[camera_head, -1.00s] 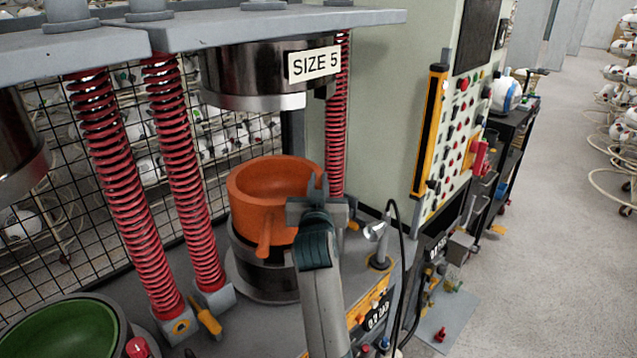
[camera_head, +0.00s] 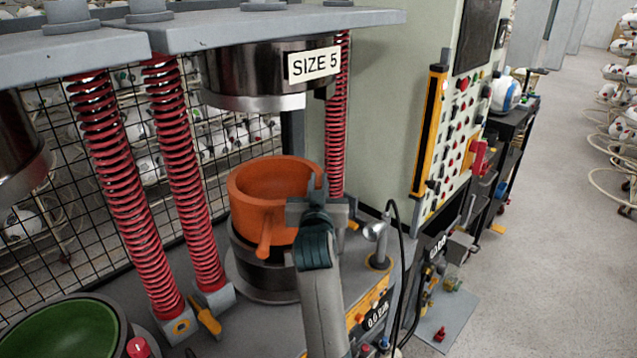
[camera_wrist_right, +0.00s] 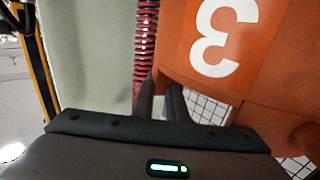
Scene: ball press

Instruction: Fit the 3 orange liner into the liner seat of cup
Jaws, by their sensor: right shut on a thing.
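The orange liner (camera_head: 250,212) is a round open bowl with a handle stub at its front. It sits at the top of the dark metal cup (camera_head: 268,280) under the SIZE 5 press head; I cannot tell whether it rests fully in the seat. In the right wrist view the liner (camera_wrist_right: 265,85) fills the right side and bears a white 3. My right gripper (camera_head: 318,190) is shut on the liner at its right side, partly hiding its rim. My left gripper is not in view.
The press head (camera_head: 255,75) with the SIZE 5 label hangs above the liner. Red springs (camera_head: 185,170) stand to the left and behind. A green bowl (camera_head: 60,330) lies at the lower left. A control panel (camera_head: 450,140) stands to the right.

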